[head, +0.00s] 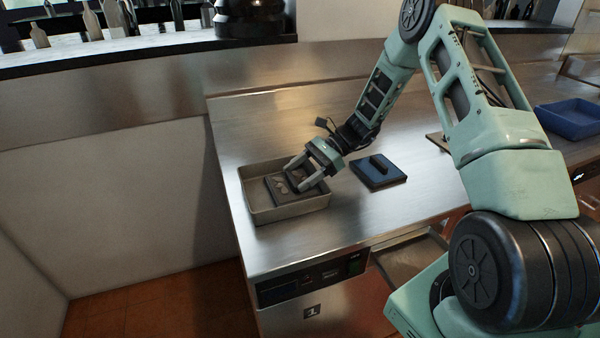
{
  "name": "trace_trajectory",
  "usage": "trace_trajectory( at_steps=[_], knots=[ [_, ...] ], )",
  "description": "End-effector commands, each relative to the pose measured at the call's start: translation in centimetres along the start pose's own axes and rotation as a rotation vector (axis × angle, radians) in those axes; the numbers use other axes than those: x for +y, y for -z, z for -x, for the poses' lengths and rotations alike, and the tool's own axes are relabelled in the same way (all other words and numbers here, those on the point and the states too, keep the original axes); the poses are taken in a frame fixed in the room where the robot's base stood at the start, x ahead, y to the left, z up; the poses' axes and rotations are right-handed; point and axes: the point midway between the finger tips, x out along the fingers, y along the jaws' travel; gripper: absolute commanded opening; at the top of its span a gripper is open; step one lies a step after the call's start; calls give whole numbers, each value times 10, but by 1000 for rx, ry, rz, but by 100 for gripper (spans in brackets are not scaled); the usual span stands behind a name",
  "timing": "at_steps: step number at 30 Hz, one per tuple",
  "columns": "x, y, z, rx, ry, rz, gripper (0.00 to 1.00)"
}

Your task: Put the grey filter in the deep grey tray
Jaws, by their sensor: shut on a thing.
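The deep grey tray (262,214) sits on the steel counter near its left front corner. The grey filter (279,190) is a dark flat piece inside the tray's walls. My gripper (293,179) reaches down over the tray from the upper right, with its two fingers shut on the filter. The filter looks roughly level. I cannot tell whether it touches the tray's floor, as the fingers and the tray's near wall hide part of it.
A dark blue square piece with a black handle (379,170) lies on the counter right of the tray. A blue tray (570,118) stands at the far right. A control panel (312,279) is on the counter's front. The counter behind the grey tray is clear.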

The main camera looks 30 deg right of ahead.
Motion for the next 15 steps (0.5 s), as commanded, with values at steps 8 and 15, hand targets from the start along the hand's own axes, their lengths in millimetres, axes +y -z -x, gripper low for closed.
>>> trace_trajectory(
  at_steps=[8, 15],
  knots=[
    [0, 3, -1, 0, 0, 2, 44],
    [0, 5, -2, 0, 0, 2, 90]
  ],
)
